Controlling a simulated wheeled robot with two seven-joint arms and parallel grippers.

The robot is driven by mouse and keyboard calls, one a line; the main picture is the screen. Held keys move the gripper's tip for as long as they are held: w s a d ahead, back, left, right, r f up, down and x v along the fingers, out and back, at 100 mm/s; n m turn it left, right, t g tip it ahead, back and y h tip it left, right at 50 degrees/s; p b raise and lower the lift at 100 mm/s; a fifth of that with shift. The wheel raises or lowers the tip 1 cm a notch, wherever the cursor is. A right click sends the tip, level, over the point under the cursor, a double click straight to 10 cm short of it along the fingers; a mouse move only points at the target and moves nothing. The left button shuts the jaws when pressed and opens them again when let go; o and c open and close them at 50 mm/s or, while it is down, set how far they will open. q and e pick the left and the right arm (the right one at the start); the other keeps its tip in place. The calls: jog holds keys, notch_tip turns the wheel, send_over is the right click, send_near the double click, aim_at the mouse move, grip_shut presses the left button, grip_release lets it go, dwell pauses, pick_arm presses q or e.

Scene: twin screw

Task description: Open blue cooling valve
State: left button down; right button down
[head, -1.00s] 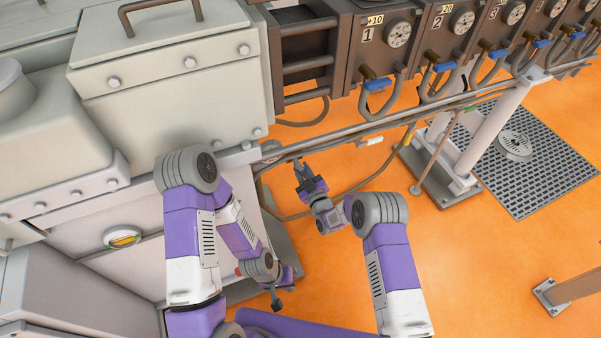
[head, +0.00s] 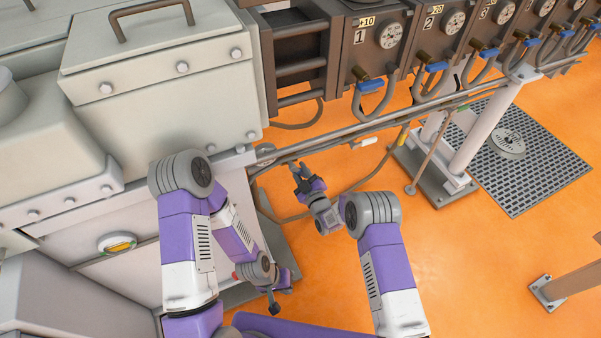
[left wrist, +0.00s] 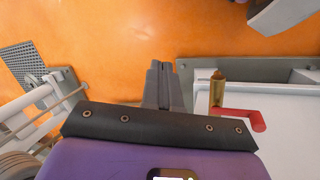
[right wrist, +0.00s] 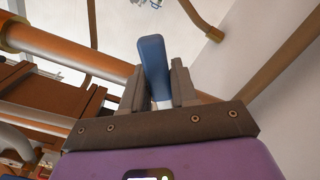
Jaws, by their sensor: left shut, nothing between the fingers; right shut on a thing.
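A blue valve handle (right wrist: 153,68) stands between the fingers of my right gripper (right wrist: 158,88) in the right wrist view, and the gripper is shut on it. In the head view my right gripper (head: 299,169) is at the pipe run beside the grey cabinet; the held handle cannot be made out there. My left gripper (head: 274,306) hangs low beside the cabinet, shut and empty. Its closed fingers (left wrist: 161,85) also show in the left wrist view, with a red lever (left wrist: 240,117) and a brass fitting (left wrist: 218,88) to their right, apart from them.
A row of numbered gauge units (head: 372,50) with other blue handles (head: 370,86) runs along the upper right. Long grey pipes (head: 345,135) pass below it. A white stand (head: 480,130) and a floor grate (head: 530,165) are at right. The orange floor (head: 470,265) is open at lower right.

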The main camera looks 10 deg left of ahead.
jog(key=shift+f, duration=0.1)
pick_arm(q)
jog(key=w+d+r+t+h, duration=0.1)
jog(key=w+d+r+h, duration=0.2)
jog(key=d, duration=0.6)
jog(key=w+d+r+h, duration=0.3)
jog(key=d, duration=0.7)
jog(key=w+d+r+t+h, duration=0.1)
jog(key=w+d+r+h, duration=0.2)
jog(key=d, duration=0.6)
jog(key=w+a+f+n+t+y, duration=0.1)
jog(key=w+a+f+n+t, duration=0.7)
jog(key=w+n, duration=0.2)
jog(key=w+a+f+n+t+y, duration=0.2)
jog(key=a+f+n+t+y, duration=0.25)
jog(key=a, duration=0.55)
jog(key=w+a+f+n+t+y, duration=0.1)
jog(key=a+f+n+t+y, duration=0.3)
jog(key=a, duration=0.6)
jog(key=a+r+n+t+y, duration=0.1)
jog(key=a+r+t+y, duration=0.1)
jog(key=a+r+t, duration=0.4)
jog(key=w+d+r+g, duration=0.2)
jog(key=w+d+r, duration=0.3)
jog(key=w, duration=0.6)
notch_tip(320, 180, up, 3)
jog(key=shift+f, duration=0.15)
